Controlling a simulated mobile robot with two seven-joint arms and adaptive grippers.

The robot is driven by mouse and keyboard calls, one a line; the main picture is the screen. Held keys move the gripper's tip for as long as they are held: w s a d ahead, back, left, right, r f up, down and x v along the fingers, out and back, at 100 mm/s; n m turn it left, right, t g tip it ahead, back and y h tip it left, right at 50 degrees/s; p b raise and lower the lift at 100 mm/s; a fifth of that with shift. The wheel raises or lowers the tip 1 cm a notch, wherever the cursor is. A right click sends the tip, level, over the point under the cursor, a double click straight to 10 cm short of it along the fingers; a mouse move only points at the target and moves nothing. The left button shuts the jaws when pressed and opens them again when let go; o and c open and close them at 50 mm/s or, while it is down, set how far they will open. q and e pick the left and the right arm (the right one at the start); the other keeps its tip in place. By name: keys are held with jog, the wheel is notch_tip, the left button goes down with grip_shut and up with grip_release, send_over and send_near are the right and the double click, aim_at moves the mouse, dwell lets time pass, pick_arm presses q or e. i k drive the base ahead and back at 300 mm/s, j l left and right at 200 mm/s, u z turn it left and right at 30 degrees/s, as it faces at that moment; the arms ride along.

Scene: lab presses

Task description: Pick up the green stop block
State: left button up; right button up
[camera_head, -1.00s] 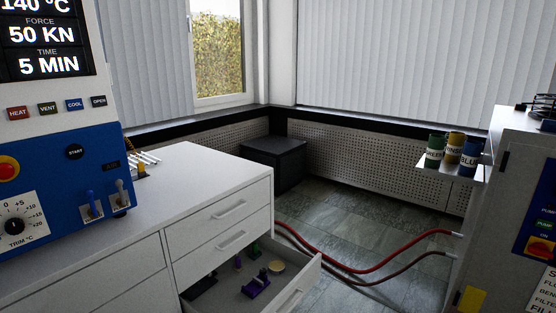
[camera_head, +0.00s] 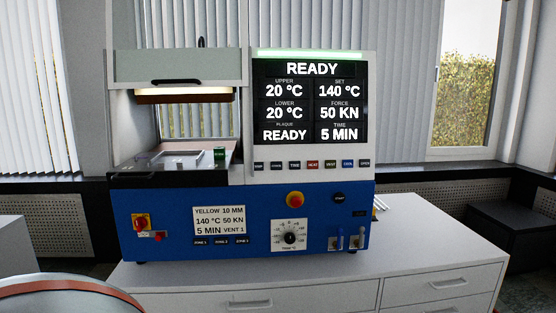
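A small green block (camera_head: 219,156) stands at the right end of the tray (camera_head: 143,175) in the open press chamber, on the left half of the blue and white press (camera_head: 90,225). It is small in view, and I cannot read any marking that shows it to be the stop block. Neither of my grippers is in view.
The press stands on a white cabinet (camera_head: 420,243) with drawers along its lower front. The screen (camera_head: 311,100) reads READY, 20 °C upper and lower, set 140 °C. A dark box (camera_head: 500,225) is at the right. The cabinet top right of the press is mostly clear.

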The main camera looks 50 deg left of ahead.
aim_at(219, 152)
jog(key=u, duration=0.45)
jog(key=k+u, duration=0.1)
jog(key=u, duration=0.3)
jog(key=j+u, duration=0.1)
jog(key=u, duration=0.35)
jog(key=k+j+u, duration=0.1)
jog(key=u, duration=0.35)
jog(key=i+l, duration=0.2)
jog(key=l, duration=0.15)
jog(key=i+l+z, duration=0.15)
jog(key=l, duration=0.25)
jog(key=i, duration=0.05)
